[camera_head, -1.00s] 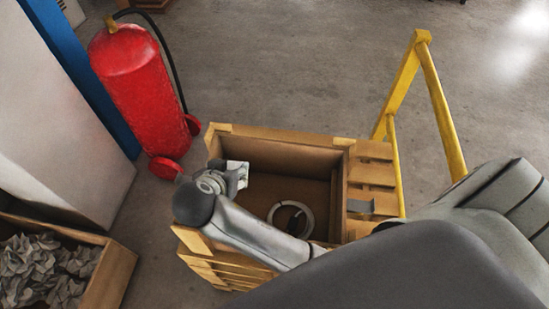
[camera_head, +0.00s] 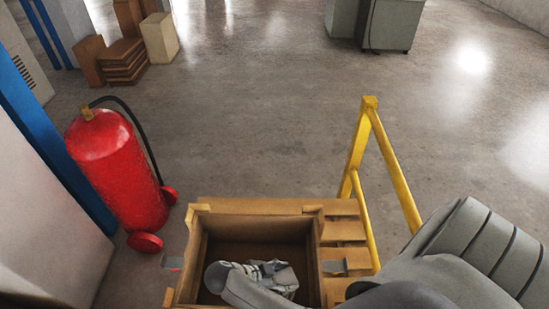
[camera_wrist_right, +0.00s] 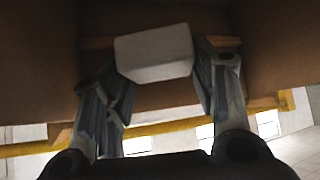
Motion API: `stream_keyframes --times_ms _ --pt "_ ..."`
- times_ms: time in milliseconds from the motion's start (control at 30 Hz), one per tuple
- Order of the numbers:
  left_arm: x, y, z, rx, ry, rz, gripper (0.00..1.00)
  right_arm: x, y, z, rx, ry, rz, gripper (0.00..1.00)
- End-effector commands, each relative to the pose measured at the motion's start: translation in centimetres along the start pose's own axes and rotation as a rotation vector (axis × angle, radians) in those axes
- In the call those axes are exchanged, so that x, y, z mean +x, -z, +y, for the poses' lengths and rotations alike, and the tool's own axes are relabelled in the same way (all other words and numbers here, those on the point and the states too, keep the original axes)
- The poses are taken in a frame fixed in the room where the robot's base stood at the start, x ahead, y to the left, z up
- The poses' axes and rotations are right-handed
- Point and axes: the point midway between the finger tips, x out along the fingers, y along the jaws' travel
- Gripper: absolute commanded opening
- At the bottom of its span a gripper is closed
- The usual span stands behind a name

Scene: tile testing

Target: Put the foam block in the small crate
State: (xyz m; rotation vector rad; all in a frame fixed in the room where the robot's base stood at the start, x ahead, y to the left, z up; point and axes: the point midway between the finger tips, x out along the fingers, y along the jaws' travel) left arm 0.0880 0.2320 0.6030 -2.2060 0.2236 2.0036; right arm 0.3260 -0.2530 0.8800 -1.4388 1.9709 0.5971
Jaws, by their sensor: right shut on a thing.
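The foam block (camera_wrist_right: 155,54), a pale grey-white block, sits between the two fingers of my right gripper (camera_wrist_right: 162,72) in the right wrist view. In the head view my right gripper (camera_head: 268,270) is over or inside the opening of the wooden small crate (camera_head: 255,207), toward its near side. The fingers are shut on the block. From the head the arm and fingers partly cover the block, and I cannot tell how far below the rim it is. My left gripper is not in view.
A red fire extinguisher (camera_head: 118,170) stands left of the crate. A yellow rail (camera_head: 393,170) rises to its right. Cardboard boxes (camera_head: 123,60) and grey cabinets (camera_head: 392,22) stand far back. The floor (camera_head: 250,120) beyond the crate is clear.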

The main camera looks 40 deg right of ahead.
Motion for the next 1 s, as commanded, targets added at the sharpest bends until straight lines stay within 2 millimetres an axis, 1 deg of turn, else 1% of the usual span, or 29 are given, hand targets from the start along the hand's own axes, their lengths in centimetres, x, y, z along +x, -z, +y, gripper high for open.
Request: stream_keyframes --times_ms 100,300,400,500,700,833,1000 --pt "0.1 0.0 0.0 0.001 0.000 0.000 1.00 1.6 0.4 -2.2 0.004 0.003 0.005 0.43" --pt "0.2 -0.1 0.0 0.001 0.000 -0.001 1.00 4.6 0.7 -5.7 0.002 0.002 0.005 0.43" --pt "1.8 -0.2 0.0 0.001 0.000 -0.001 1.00 6.7 0.3 -7.5 0.002 0.002 0.003 0.43" --pt "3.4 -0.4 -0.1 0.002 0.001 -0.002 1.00 7.8 -0.4 -8.2 0.002 0.003 0.002 0.43" --pt "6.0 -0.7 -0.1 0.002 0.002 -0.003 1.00 9.9 -1.1 -9.7 0.001 0.003 0.002 0.43" --pt "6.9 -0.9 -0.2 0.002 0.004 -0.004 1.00 10.7 -1.4 -10.3 -0.001 0.003 0.001 0.43" --pt "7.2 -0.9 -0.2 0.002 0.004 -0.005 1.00 11.0 -1.3 -10.6 -0.001 0.003 0.001 0.43"
